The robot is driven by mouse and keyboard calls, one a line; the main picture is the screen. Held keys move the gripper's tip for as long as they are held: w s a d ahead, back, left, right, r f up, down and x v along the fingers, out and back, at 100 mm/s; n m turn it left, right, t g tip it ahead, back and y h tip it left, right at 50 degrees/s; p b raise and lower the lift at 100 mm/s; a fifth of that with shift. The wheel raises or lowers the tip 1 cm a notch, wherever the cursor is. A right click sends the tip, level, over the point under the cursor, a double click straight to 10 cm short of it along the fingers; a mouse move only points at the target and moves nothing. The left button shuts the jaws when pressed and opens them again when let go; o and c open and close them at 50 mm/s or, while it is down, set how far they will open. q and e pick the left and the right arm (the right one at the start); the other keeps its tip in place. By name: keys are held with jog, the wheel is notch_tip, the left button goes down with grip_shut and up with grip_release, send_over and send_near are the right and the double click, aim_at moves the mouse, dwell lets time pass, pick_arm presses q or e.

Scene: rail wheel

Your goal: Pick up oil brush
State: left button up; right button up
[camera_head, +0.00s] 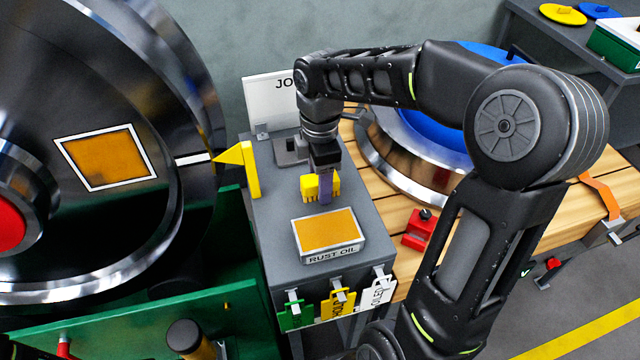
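The oil brush appears to be the small yellow block with a toothed lower edge (308,188), standing at the grey bench top. My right gripper (325,188) points straight down at it, its arm coming in from the right. A purplish finger covers the middle of the yellow block, which shows on both sides of it. The far finger is hidden, so I cannot tell whether the gripper is closed on the block. The rust oil tray (333,257), with orange fill, lies just in front. My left gripper is not in view.
A large steel wheel (190,130) with an orange square stands on a green frame at left. A yellow pointer (250,170) rises beside the bench. Tags hang from the bench's front. A blue-topped disc and red block (418,230) sit on the wooden table at right.

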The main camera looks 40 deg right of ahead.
grip_shut()
dwell(0.4)
notch_tip(320, 180, up, 10)
jog(key=shift+r, duration=0.1)
dwell(0.5)
dwell(0.4)
jog(key=c, duration=0.5)
grip_release()
jog(key=c, duration=0.6)
